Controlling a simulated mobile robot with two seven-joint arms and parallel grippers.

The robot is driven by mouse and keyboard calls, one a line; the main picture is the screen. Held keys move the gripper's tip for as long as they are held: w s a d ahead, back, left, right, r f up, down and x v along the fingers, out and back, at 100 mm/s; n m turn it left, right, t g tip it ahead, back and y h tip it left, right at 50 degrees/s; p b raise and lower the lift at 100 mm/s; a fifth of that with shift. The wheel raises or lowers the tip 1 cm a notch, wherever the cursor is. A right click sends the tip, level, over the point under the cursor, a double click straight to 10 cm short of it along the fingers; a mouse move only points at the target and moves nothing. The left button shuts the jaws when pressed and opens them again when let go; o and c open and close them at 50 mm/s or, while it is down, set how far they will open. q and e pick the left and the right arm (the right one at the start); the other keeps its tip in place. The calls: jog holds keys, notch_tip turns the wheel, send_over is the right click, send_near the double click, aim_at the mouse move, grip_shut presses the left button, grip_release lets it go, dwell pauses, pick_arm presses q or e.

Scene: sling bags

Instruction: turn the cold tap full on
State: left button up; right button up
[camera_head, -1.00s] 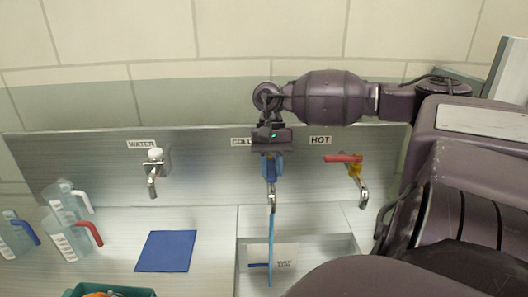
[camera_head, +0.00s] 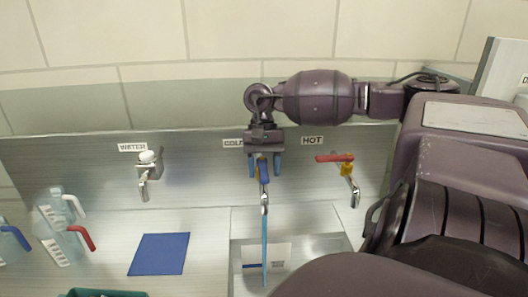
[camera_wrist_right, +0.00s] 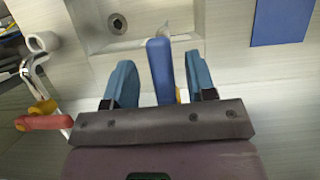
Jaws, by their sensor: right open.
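The cold tap has a blue lever (camera_head: 263,171), a yellow base and a chrome spout (camera_head: 264,203) below the partly covered COLD label (camera_head: 233,143). The lever points forward, in line with the spout. A thin blue stream (camera_head: 265,250) runs from the spout into the sink. My right gripper (camera_head: 263,165) is open at the tap, one finger on each side of the lever. In the right wrist view the blue lever (camera_wrist_right: 160,68) stands between the spread teal fingers, with a gap on both sides. My left gripper is not in view.
The WATER tap (camera_head: 147,165) is at the left. A blue mat (camera_head: 159,254), several jugs (camera_head: 67,243) and a teal bin (camera_head: 103,292) are on the counter. The sink (camera_head: 318,244) lies below the cold tap.

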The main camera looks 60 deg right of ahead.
jog(key=b+v, duration=0.1)
jog(key=v, duration=1)
jog(key=shift+f, duration=0.1)
dwell(0.5)
